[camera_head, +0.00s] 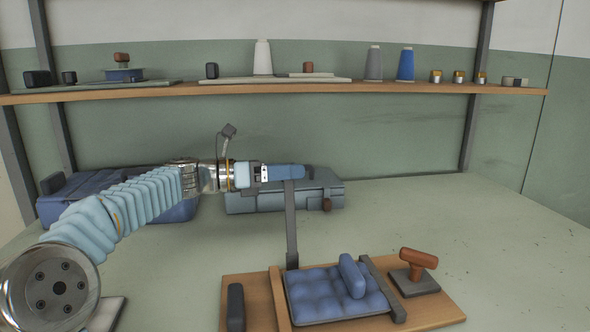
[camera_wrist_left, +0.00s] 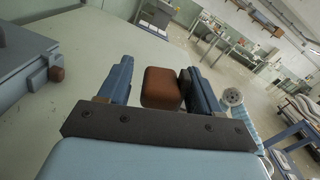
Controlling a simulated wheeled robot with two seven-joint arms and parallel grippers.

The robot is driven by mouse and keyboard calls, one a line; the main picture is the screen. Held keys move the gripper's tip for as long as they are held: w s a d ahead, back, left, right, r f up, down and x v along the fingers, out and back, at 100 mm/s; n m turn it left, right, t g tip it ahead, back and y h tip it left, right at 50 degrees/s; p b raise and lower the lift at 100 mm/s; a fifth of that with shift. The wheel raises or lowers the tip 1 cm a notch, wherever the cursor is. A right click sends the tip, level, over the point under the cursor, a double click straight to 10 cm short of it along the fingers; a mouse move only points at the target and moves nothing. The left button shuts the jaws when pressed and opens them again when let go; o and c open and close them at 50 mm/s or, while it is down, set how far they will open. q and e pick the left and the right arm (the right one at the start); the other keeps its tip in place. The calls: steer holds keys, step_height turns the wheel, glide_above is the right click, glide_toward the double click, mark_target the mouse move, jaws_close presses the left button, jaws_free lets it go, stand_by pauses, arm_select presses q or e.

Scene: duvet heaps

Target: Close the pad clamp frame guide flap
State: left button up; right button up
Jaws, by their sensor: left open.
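The pad clamp frame sits on a wooden board (camera_head: 262,290) on the table, with a quilted blue pad (camera_head: 318,299) in it. A dark grey bar, which looks like the guide flap (camera_head: 291,225), stands upright at the pad's back left corner. My left gripper (camera_head: 298,172) is at the top of this bar, its fingers pointing right. In the left wrist view a red-brown knob (camera_wrist_left: 162,88) lies between the open fingers, nearer the right one. Contact cannot be told. The bar's top is hidden behind the gripper. My right gripper is not in view.
A brown-handled stamp-like block (camera_head: 416,272) stands at the board's right, and a dark block (camera_head: 236,307) at its left. A grey-blue case (camera_head: 330,190) lies behind the gripper. A shelf (camera_head: 380,88) with spools runs above. The table's right side is clear.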

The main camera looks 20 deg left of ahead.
arm_select(q)
steer(key=shift+x, duration=0.85)
jaws_close()
